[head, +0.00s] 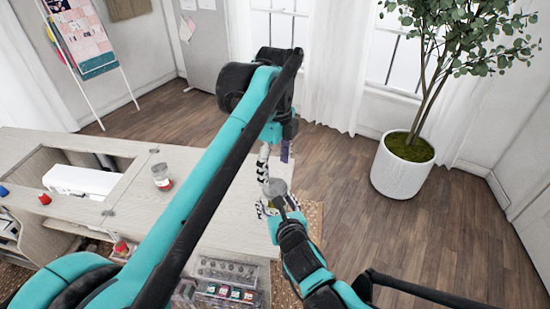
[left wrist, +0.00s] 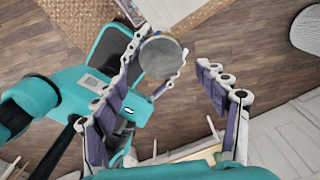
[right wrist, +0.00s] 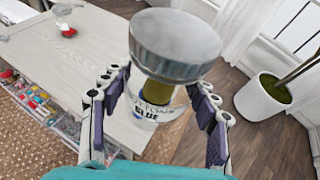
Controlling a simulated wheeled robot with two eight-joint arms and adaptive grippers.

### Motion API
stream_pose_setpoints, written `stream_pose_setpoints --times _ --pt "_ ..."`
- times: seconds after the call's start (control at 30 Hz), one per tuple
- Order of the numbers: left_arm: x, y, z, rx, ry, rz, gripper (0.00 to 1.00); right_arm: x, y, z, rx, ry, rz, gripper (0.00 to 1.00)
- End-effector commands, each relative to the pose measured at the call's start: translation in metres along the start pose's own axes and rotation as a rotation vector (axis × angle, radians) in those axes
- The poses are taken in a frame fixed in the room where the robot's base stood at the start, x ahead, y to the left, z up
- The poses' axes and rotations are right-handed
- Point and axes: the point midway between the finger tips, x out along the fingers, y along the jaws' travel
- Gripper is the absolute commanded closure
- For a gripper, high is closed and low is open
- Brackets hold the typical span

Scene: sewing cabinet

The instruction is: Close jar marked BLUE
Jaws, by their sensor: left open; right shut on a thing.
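The jar marked BLUE (right wrist: 148,112) is in my right gripper (right wrist: 158,92), which is shut on its glass body. A grey metal lid (right wrist: 176,42) sits at the top of the jar, with a yellowish band below it; I cannot tell whether it is fully tightened. In the head view the lid (head: 275,187) shows beneath my left gripper (head: 275,158). My left gripper is open and empty, its fingers apart. The left wrist view shows the lid (left wrist: 160,56) from above, beyond the left fingertips.
Red (head: 44,198) and blue (head: 3,190) small items lie at the left. A clear drawer (head: 228,290) holds small jars. A potted plant (head: 401,175) stands on the floor at right.

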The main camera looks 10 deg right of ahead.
Motion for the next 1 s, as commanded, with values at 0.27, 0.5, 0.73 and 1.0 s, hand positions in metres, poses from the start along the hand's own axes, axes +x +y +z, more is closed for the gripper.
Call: stream_pose_setpoints --times 0.27,0.5,0.73,1.0 --pt "-0.006 -0.001 0.001 -0.674 0.0 0.0 0.27 0.0 0.0 0.0 0.0 -0.001 0.0 1.0" --pt "-0.01 -0.001 0.001 -1.263 0.0 0.0 0.27 0.0 0.0 0.0 0.0 -0.001 0.0 1.0" --pt "-0.015 -0.002 0.001 -1.829 0.0 0.0 0.27 0.0 0.0 0.0 0.0 -0.001 0.0 1.0" --pt "-0.019 -0.002 0.001 -2.488 0.001 0.0 0.27 0.0 0.0 0.0 0.0 0.0 0.0 1.0"
